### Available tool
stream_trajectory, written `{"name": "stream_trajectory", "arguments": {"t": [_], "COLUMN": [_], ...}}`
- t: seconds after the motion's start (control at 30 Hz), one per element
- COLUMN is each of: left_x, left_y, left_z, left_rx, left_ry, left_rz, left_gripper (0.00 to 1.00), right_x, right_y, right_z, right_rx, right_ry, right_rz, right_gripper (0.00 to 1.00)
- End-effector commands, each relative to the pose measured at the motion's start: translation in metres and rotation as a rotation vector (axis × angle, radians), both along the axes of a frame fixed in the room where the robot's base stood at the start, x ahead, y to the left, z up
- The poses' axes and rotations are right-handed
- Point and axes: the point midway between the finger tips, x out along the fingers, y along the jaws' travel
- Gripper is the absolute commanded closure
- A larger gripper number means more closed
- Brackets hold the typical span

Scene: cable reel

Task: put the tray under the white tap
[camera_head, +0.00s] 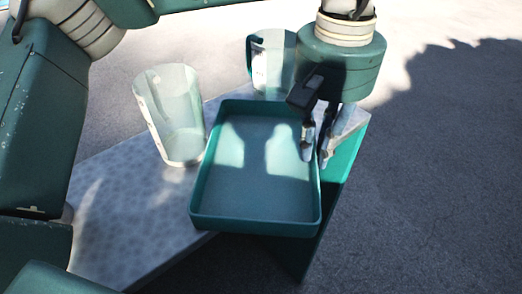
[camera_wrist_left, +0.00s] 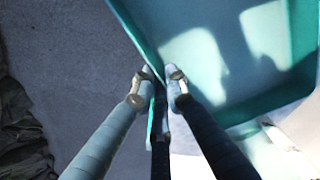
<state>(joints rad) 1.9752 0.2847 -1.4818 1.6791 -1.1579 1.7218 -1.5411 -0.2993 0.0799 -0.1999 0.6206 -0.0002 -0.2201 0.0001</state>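The tray (camera_head: 262,190) is a teal, shallow, rectangular, empty tray. In the head view it is above the grey table, with its front part reaching past the table's edge; I cannot tell whether it touches the tabletop. My left gripper (camera_head: 317,150) points down at the tray's right wall, one finger inside and one outside. In the left wrist view the fingers (camera_wrist_left: 160,82) are close together on the wall of the tray (camera_wrist_left: 215,65), pinching it. The white tap is not in view. My right gripper is not in view.
A clear jug (camera_head: 172,115) stands close to the tray's left side on the table (camera_head: 125,205). Another clear jug with a green handle (camera_head: 270,62) stands behind the tray. Open grey floor (camera_head: 430,200) lies right of the table.

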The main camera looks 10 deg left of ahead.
Motion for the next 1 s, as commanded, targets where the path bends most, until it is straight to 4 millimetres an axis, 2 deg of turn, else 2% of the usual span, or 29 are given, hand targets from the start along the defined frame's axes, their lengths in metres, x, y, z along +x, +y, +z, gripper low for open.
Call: {"name": "stream_trajectory", "arguments": {"t": [0.03, 0.23, 0.37, 0.4, 0.47, 1.0], "left_x": [0.0, 0.0, 0.0, 0.0, 0.0, 0.001], "left_y": [0.001, 0.0, 0.0, 0.0, 0.0, -0.001], "left_z": [-0.004, -0.018, -0.019, -0.019, -0.018, -0.012], "left_rx": [0.002, -0.002, -0.002, -0.002, -0.002, -0.003], "left_ry": [0.001, -0.001, -0.001, -0.001, -0.001, -0.002], "left_rz": [0.001, 0.003, 0.003, 0.003, 0.003, 0.004], "left_gripper": [0.87, 0.87, 0.87, 0.89, 1.0, 1.0], "right_x": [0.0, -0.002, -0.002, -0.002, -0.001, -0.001], "right_y": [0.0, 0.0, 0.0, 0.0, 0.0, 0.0], "right_z": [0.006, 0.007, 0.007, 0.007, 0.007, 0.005], "right_rx": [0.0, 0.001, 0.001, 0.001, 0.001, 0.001], "right_ry": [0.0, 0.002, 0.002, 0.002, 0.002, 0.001], "right_rz": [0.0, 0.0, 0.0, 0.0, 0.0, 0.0], "right_gripper": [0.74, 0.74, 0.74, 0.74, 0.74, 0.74]}}
